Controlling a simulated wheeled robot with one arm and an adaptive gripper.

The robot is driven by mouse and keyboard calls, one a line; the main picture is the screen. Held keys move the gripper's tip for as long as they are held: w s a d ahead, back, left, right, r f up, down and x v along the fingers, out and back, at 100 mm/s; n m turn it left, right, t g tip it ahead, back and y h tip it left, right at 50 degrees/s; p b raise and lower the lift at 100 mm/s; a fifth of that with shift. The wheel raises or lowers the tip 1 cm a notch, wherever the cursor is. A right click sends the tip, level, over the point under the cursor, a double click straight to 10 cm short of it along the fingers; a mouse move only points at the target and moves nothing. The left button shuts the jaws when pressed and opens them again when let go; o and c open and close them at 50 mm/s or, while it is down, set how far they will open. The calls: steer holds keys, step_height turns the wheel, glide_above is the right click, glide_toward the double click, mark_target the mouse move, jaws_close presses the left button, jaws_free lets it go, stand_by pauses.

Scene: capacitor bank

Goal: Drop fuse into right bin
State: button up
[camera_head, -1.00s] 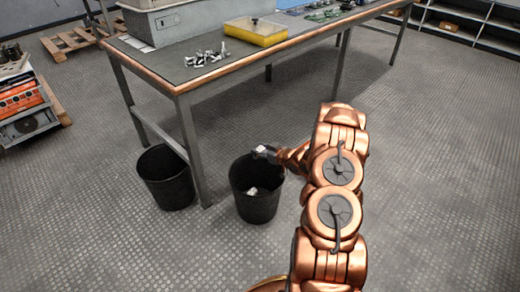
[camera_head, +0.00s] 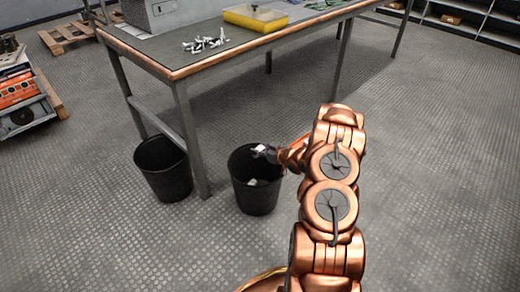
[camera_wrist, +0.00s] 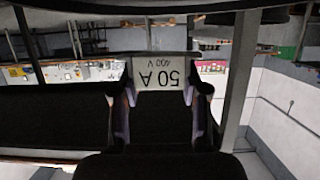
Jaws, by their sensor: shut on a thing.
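The fuse (camera_wrist: 160,71) is a white block marked "50 A 400 V", upside down in the wrist view. My gripper (camera_wrist: 160,98) is shut on it, with one dark finger at each side. In the head view my gripper (camera_head: 264,150) is small, with the white fuse (camera_head: 258,148) at its tip, over the mouth of the right bin (camera_head: 256,197). The right bin is a black bucket on the floor.
A workbench (camera_head: 180,70) stands behind the bins, one leg (camera_head: 190,140) between them. On it lie a pile of white pieces (camera_head: 206,43) and a yellow tray (camera_head: 255,20). An orange-and-grey unit (camera_head: 22,97) stands at left. Floor on the right is clear.

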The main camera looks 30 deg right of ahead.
steer(key=o, duration=1.3)
steer(key=shift+s, duration=0.1)
steer(key=v, duration=1.1)
steer(key=shift+s+r, duration=0.15)
steer(key=shift+s, duration=0.2)
